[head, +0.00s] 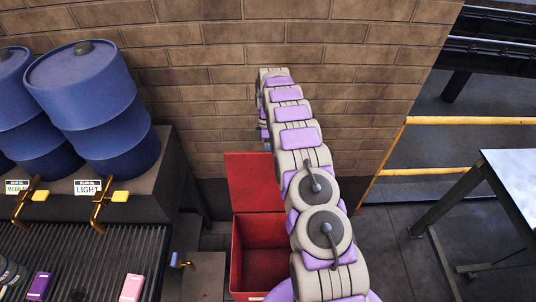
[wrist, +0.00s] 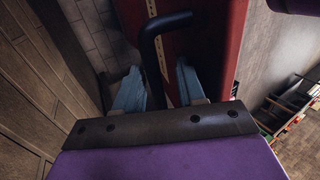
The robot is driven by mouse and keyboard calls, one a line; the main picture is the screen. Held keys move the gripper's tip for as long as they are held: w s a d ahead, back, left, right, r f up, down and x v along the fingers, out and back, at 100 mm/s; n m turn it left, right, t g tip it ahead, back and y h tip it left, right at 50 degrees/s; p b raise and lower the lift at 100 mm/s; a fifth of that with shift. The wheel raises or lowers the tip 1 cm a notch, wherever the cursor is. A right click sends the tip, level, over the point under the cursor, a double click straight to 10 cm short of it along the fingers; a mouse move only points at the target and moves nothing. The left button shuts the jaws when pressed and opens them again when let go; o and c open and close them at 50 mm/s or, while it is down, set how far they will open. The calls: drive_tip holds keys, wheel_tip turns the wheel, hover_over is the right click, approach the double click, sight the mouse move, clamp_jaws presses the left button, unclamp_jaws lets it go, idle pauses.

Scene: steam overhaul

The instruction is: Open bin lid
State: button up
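The red bin (head: 262,268) stands on the floor below the brick wall, left of my arm, and its interior shows. Its red lid (head: 250,182) stands raised at the back of the bin; my arm hides its right part. In the wrist view a red panel, seemingly the lid (wrist: 215,45), has a bent black handle (wrist: 152,62). My gripper (wrist: 162,88) has its two blue fingers apart, with the handle's bar between them, nearer the left finger. A gap shows beside the right finger.
Blue barrels (head: 88,105) with brass taps stand on a ledge at left, above a ribbed tray (head: 75,262). A metal table (head: 510,180) and yellow railing (head: 455,121) are at right. Bare floor lies between the bin and table.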

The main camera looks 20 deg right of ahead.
wheel_tip(320, 180, up, 2)
drive_tip(key=shift+r, duration=0.1)
drive_tip(key=shift+s+a+r, duration=0.1)
drive_tip(key=shift+a+r, duration=0.05)
drive_tip(key=shift+r, duration=0.15)
drive_tip(key=s+a+r, duration=0.1)
drive_tip(key=s+a, duration=0.1)
drive_tip(key=s, duration=1.3)
drive_tip(key=shift+s+r+p, duration=0.2)
drive_tip(key=shift+s+p, duration=0.1)
drive_tip(key=shift+p, duration=0.15)
drive_tip(key=shift+a, duration=0.1)
drive_tip(key=s+a+r+m+t+b, duration=0.1)
drive_tip(key=s+a+r+m, duration=0.15)
drive_tip(key=s+r, duration=0.2)
drive_tip(key=s+a+r+m+h+b, duration=0.1)
drive_tip(key=s+r+m, duration=0.2)
drive_tip(key=s+r, duration=0.15)
drive_tip(key=s+a+r+m+t+b, duration=0.1)
drive_tip(key=s+r+m, duration=0.1)
drive_tip(key=s+r, duration=0.3)
drive_tip(key=s+a+r+m+t+b, duration=0.1)
drive_tip(key=s+m, duration=0.6)
drive_tip(key=s, duration=0.7)
drive_tip(key=shift+s+a+r+h+b, duration=0.3)
drive_tip(key=shift+a+r+b, duration=0.15)
drive_tip(key=shift+r, duration=0.3)
